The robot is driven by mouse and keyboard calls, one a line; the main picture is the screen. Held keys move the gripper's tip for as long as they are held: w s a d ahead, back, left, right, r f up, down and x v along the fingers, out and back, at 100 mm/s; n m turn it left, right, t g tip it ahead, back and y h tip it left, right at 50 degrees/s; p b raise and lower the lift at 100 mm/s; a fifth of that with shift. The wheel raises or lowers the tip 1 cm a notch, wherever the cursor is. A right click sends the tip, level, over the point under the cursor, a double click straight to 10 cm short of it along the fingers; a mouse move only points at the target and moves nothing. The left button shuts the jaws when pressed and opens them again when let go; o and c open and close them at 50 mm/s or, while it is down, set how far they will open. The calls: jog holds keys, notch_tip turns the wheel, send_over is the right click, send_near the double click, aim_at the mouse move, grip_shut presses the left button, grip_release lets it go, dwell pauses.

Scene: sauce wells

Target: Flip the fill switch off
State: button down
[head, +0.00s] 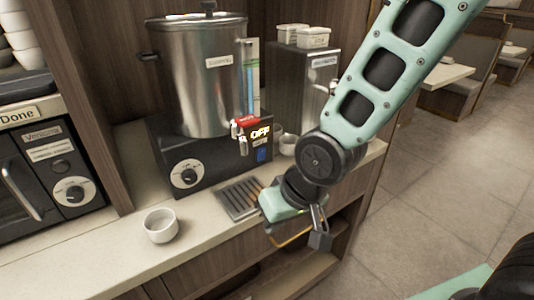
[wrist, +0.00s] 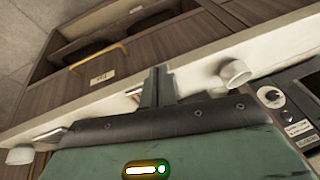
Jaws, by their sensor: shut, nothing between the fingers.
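A tall steel urn (head: 208,75) stands on a black base (head: 215,165) with a round dial (head: 186,173). On the base's front right corner is a panel reading "OFF" (head: 260,133) with a small blue patch (head: 262,155) below it. A tap with a red top (head: 245,121) is beside that panel. I cannot tell which of these parts is the fill switch. My gripper (head: 318,236) is shut and empty, low in front of the counter edge, apart from the urn and panel. Its fingers (wrist: 156,88) point at the counter front in the wrist view.
A white cup (head: 160,225) stands on the counter (head: 110,250), left of a slotted drip tray (head: 238,199). A steel box (head: 300,85) with white tubs on top stands right of the urn. An oven (head: 45,165) is at left. Open floor (head: 440,180) lies right.

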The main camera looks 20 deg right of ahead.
jog(key=w+d+f+m+t+y+p, duration=0.1)
jog(key=w+d+m+t+p, duration=0.4)
jog(key=w+d+m+t, duration=0.5)
jog(key=w+f+m+t, duration=0.1)
jog(key=w+m, duration=0.1)
jog(key=m, duration=0.5)
jog(key=shift+w+d+f+t+y, duration=0.2)
jog(key=shift+w+f+t+y, duration=0.1)
jog(key=b+x, duration=0.4)
jog(key=b, duration=0.3)
jog(key=shift+w+f+b, duration=0.15)
jog(key=shift+f+b, duration=0.1)
jog(key=shift+b, duration=0.15)
jog(key=b, duration=0.3)
jog(key=shift+w+a+f, duration=0.1)
jog(key=shift+w+a, duration=0.05)
jog(key=shift+w, duration=0.15)
jog(key=shift+w+b, duration=0.1)
jog(key=shift+b, duration=0.5)
